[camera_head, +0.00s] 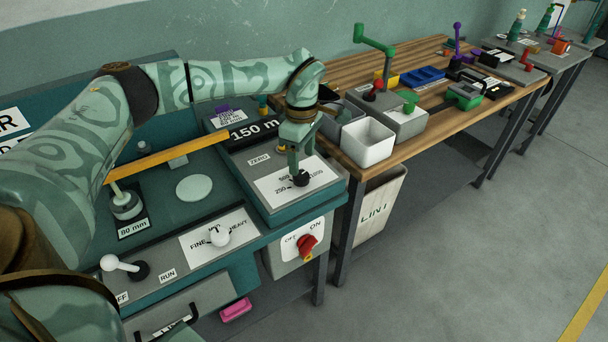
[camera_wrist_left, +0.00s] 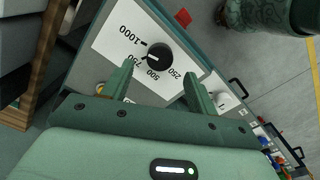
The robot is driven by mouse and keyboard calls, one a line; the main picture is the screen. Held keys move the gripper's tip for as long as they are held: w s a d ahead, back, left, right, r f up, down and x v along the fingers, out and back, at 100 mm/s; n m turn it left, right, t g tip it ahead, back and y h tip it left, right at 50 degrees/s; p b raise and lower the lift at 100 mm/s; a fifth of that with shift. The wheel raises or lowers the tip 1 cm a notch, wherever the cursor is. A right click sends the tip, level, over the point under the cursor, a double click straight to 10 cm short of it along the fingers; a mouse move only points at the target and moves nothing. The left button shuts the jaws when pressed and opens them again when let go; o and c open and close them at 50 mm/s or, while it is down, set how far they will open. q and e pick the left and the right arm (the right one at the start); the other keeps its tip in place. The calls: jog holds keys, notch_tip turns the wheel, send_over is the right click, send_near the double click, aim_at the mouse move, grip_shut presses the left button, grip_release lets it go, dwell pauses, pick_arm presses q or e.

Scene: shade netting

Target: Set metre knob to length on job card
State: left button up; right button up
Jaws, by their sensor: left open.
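The metre knob (camera_head: 300,179) is a round black knob on a white dial plate (camera_head: 275,187). In the left wrist view the knob (camera_wrist_left: 159,56) has a white mark that appears to point toward 750; the dial reads 250, 500, 750 and 1000. My left gripper (camera_head: 294,164) is open just above the knob. In the wrist view its fingers (camera_wrist_left: 158,70) stand apart on the near side of the knob, not closed on it. A small white card (camera_head: 229,117) with a purple clip stands behind; its print is too small to read. My right gripper is not in view.
A black sign (camera_head: 254,130) reads 150, its end partly hidden. A red switch (camera_head: 308,243) marked OFF and ON is on the front. A white bin (camera_head: 368,142) is at right.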

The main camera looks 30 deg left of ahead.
aim_at(302, 175)
pick_arm(q)
notch_tip(302, 175, down, 5)
jog(key=shift+f+b, duration=0.1)
jog(key=shift+b, duration=0.5)
jog(key=c, duration=1)
